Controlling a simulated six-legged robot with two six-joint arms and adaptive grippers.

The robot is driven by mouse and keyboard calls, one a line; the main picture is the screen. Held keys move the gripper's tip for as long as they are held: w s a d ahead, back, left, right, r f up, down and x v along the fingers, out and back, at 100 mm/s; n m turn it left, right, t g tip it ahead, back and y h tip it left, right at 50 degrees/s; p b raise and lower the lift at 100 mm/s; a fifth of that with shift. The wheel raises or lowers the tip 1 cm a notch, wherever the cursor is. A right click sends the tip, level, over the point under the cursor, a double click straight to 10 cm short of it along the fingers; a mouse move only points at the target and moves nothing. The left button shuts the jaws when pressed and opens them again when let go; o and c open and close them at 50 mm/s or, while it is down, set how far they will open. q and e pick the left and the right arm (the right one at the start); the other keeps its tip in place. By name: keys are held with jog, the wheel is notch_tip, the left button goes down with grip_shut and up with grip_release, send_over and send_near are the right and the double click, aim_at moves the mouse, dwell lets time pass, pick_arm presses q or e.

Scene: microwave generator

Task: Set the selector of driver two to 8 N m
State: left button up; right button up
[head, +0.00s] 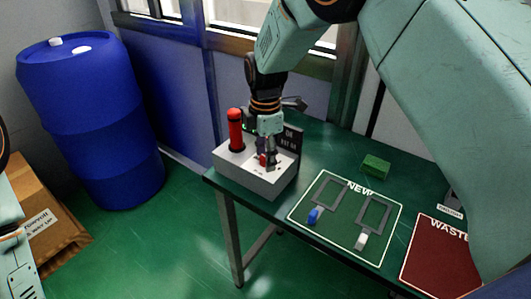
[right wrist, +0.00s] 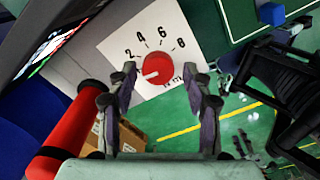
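A grey-white box (head: 250,178) stands on the green table's near left corner. Its top carries a red selector knob (head: 262,160), which also shows in the right wrist view (right wrist: 158,65). The numbers 2, 4, 6 and 8 arc around the knob on a white plate (right wrist: 118,42). The knob's white mark points left and slightly down, below the 2. Small print under the knob is partly unreadable. My right gripper (right wrist: 160,72) is open, its fingers on either side of the knob; contact is not clear. It points down over the box in the head view (head: 267,158). No driver number is visible.
A red upright cylinder (head: 235,130) stands on the box beside my right gripper. A dark sign (head: 290,138) is behind it. A NEW mat (head: 345,243) holds blue and white pieces. A green block (head: 376,166) and WASTE mat (head: 440,262) lie further right.

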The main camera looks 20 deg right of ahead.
jog(key=shift+w+d+f, duration=0.1)
jog(key=shift+d+f, duration=0.05)
jog(key=shift+d, duration=0.05)
jog(key=c, duration=0.9)
jog(key=shift+c, duration=0.2)
